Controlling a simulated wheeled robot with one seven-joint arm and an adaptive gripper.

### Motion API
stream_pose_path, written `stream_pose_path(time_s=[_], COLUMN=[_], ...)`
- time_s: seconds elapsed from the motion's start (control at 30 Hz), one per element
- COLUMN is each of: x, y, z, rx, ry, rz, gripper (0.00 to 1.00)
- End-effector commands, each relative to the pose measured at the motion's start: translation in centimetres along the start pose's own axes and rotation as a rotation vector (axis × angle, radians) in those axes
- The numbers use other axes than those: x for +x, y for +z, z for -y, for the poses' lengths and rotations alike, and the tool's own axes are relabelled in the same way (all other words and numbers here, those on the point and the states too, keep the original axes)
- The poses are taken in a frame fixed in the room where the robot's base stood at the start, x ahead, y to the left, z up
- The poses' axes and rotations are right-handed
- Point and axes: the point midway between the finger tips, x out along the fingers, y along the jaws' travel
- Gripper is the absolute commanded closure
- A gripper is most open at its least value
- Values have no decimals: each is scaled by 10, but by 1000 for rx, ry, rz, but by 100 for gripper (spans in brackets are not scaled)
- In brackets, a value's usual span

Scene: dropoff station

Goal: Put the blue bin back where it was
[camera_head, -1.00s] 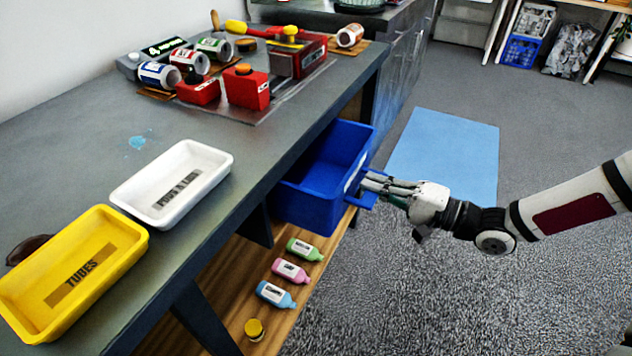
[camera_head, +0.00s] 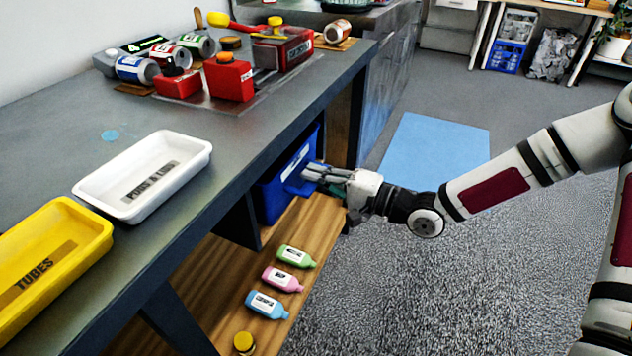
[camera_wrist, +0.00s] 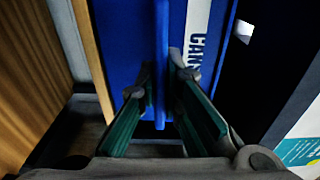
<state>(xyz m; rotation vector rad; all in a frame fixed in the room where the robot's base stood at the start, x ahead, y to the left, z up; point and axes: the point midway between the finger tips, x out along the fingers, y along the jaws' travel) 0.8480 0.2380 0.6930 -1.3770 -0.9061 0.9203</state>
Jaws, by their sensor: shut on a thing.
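The blue bin (camera_head: 279,199) sits under the grey worktop, on the wooden lower shelf level, with its front face showing near the table's front edge. Most of its body is hidden beneath the worktop. My gripper (camera_head: 318,178) is at the bin's front, shut on its blue handle lip. In the wrist view my gripper's two fingers (camera_wrist: 160,112) stand on either side of the blue lip. The bin's blue front (camera_wrist: 125,45) fills the middle there, with a partly readable white label.
A green bottle (camera_head: 295,257), a pink bottle (camera_head: 282,279) and a blue bottle (camera_head: 267,304) lie on the wooden shelf (camera_head: 215,290) in front of the bin. White (camera_head: 95,200) and yellow (camera_head: 105,238) trays stand on the worktop. A dark table leg is right of the bin.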

Motion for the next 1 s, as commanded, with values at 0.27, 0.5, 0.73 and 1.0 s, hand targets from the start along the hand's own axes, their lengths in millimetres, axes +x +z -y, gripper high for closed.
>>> stream_pose_path(time_s=[0.27, 0.5, 0.73, 1.0], x=[0, 0, -15, -68], y=[0, 0, -1, -1], z=[0, 0, 0, 2], rx=[0, -1, 0, 1], ry=[2, 2, 4, 4], rz=[0, 0, -2, -5], gripper=[73, 73, 73, 73])
